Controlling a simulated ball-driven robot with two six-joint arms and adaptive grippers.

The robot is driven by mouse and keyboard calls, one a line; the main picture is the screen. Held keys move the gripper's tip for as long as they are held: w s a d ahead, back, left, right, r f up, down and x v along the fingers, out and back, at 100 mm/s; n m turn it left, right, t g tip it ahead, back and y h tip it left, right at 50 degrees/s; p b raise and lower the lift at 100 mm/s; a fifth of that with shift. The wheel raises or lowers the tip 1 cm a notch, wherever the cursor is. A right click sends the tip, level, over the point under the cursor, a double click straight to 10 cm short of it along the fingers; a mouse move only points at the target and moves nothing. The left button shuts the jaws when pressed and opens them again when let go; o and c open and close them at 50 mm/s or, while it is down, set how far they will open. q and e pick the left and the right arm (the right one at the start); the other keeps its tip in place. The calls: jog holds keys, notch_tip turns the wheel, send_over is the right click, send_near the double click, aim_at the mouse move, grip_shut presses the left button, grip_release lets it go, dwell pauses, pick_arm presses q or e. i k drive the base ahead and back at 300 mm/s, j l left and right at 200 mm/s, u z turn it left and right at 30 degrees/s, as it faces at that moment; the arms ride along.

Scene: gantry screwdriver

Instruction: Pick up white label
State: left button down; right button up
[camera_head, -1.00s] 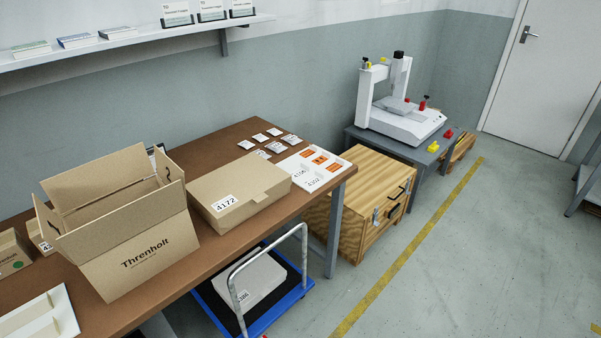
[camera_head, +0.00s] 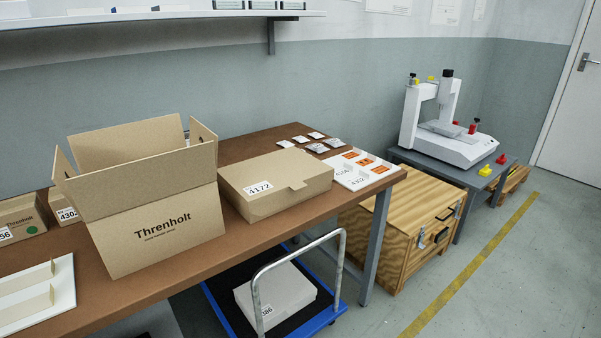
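Several small white labels or packets lie on the brown table behind the closed carton; one white piece (camera_head: 285,144) is at the left of this group. White number labels are also stuck on boxes, such as the 4172 label (camera_head: 258,188) on the closed carton (camera_head: 290,193). I cannot tell which of these is the white label of the task. Neither of my grippers is in view.
Small cartons (camera_head: 22,216) and a white tray (camera_head: 62,306) are at the left. A blue trolley (camera_head: 225,318) is below the table. A wooden crate (camera_head: 400,228) and a white gantry machine (camera_head: 450,145) are at the right.

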aim_at(347, 168)
jog(key=i+l+u, duration=0.15)
jog(key=u, duration=0.25)
jog(key=i+l+u, duration=0.1)
jog(key=l+u, duration=0.15)
jog(key=u, duration=0.15)
jog(key=l+u, duration=0.25)
jog(key=u, duration=0.15)
jog(key=i+l, duration=0.05)
